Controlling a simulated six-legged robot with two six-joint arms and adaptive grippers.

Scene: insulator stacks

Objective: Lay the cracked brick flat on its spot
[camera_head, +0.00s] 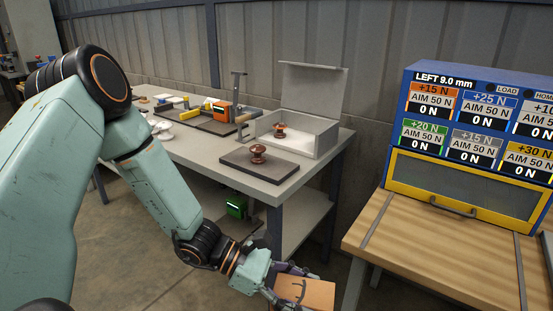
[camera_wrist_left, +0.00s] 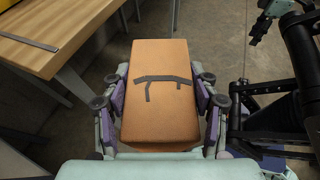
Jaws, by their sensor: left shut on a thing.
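The cracked brick (camera_head: 305,293) is an orange-tan block with dark crack-like marks on its top face. It shows whole in the left wrist view (camera_wrist_left: 163,110), lying lengthwise between the fingers, its marked face up. My left gripper (camera_head: 283,288) is shut on it, one finger pad on each long side (camera_wrist_left: 162,104). The brick is held in the air over the floor, in front of the wooden bench (camera_head: 440,255). What seems to be my right gripper (camera_wrist_left: 262,28) shows small at the top right of the left wrist view; its jaw state is unclear. The brick's spot cannot be made out.
Dark strips lie across the wooden bench. A blue test cabinet (camera_head: 475,82) with force labels and a yellow-framed door (camera_head: 470,185) stands on it. A grey table (camera_head: 290,185) behind holds an open box (camera_head: 322,137), a brown insulator (camera_head: 259,153) and tools.

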